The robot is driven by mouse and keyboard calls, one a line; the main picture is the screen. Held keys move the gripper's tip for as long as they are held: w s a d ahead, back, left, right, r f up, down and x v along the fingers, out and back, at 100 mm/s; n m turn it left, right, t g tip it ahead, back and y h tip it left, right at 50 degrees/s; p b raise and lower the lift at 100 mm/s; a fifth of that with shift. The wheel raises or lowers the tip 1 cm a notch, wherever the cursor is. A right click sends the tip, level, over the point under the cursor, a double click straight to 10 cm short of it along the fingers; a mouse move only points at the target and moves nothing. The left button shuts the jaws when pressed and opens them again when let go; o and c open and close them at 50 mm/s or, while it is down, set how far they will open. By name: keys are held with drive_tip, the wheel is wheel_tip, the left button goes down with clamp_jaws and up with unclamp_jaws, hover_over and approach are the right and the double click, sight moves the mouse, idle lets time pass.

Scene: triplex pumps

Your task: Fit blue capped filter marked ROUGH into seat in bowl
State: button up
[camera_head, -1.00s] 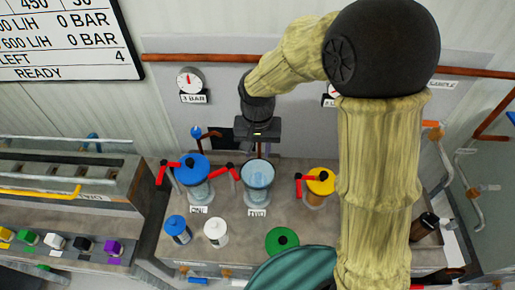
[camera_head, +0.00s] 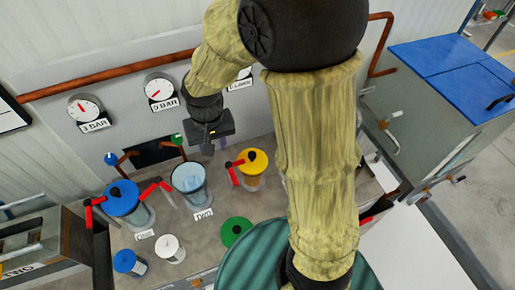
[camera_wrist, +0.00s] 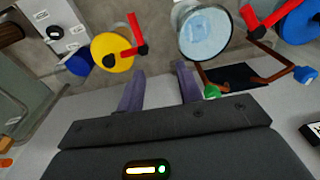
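The blue capped filter (camera_head: 127,262) stands upright at the bench's front left, beside a white-capped one (camera_head: 170,248). Its marking is too small to read. The open bowl (camera_head: 188,182) stands between the blue-lidded and yellow-lidded housings and looks pale blue inside; I cannot make out the seat. The bowl also shows at the top of the wrist view (camera_wrist: 205,35). My gripper (camera_head: 208,148) hangs above the back of the bench, to the right of the bowl in the picture. In the wrist view its two fingers (camera_wrist: 160,80) are apart with nothing between them.
A blue-lidded housing (camera_head: 122,198) and a yellow-lidded housing (camera_head: 252,163), both with red handles, flank the bowl. A green lid (camera_head: 236,231) lies on the bench in front. Pressure gauges (camera_head: 160,88) and copper pipes line the back wall.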

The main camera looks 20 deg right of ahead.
drive_tip(key=s+d+t, duration=0.1)
drive_tip(key=s+d, duration=0.5)
drive_tip(key=d, duration=0.5)
drive_tip(key=shift+s+d+r+t, duration=0.25)
drive_tip(key=shift+d+r+t, duration=0.05)
drive_tip(key=shift+r, duration=0.05)
